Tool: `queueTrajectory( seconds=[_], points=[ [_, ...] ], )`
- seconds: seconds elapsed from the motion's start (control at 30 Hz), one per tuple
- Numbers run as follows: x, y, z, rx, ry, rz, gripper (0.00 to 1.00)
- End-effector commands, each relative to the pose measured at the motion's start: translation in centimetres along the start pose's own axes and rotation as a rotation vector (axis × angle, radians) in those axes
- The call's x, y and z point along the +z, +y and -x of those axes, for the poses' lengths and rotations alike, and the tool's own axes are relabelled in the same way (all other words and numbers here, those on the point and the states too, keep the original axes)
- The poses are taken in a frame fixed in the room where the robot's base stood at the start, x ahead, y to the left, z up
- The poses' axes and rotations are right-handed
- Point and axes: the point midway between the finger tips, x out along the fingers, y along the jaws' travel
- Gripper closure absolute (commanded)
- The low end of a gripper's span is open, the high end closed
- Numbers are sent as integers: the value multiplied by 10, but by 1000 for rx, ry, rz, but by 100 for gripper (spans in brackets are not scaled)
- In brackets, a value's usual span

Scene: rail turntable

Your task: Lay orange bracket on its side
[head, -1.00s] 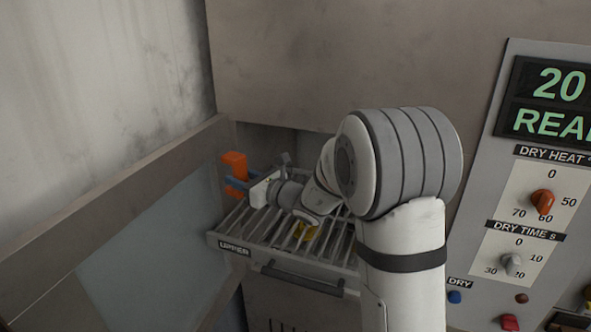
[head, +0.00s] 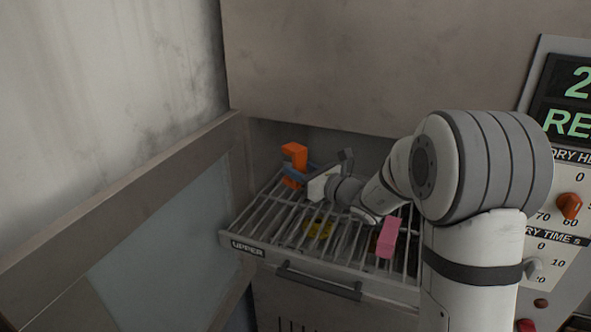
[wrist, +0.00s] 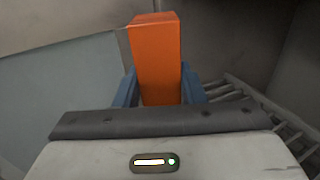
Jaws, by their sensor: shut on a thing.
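The orange bracket (head: 294,153) is at the back left of the upper rack in the head view, standing upright. My gripper (head: 292,172) is shut on it, with the blue fingers on either side of its lower part. In the wrist view the orange bracket (wrist: 156,58) rises upright between the two blue fingers of my gripper (wrist: 160,88). Its lower end is hidden behind the gripper body, so I cannot tell whether it touches the rack.
The wire rack marked UPPER (head: 285,222) is pulled out, with a handle (head: 318,283) in front. A pink piece (head: 388,238) lies on its right part, and a yellow piece (head: 319,229) shows near its middle. An open door (head: 150,225) stands at the left, close to the bracket.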

Motion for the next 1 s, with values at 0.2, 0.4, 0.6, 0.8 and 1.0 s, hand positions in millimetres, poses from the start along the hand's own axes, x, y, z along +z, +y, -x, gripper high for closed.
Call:
queueTrajectory(
  seconds=[0.2, 0.4, 0.6, 0.8, 1.0],
  points=[
    [-13, 1, -1, 3, 0, 0, 96],
    [-35, 2, -1, 3, -1, -2, 96],
    [-59, 2, -1, 4, 0, -1, 96],
    [-85, 2, -1, 4, -2, 1, 96],
    [-104, 2, -2, 4, -2, 1, 96]
  ],
)
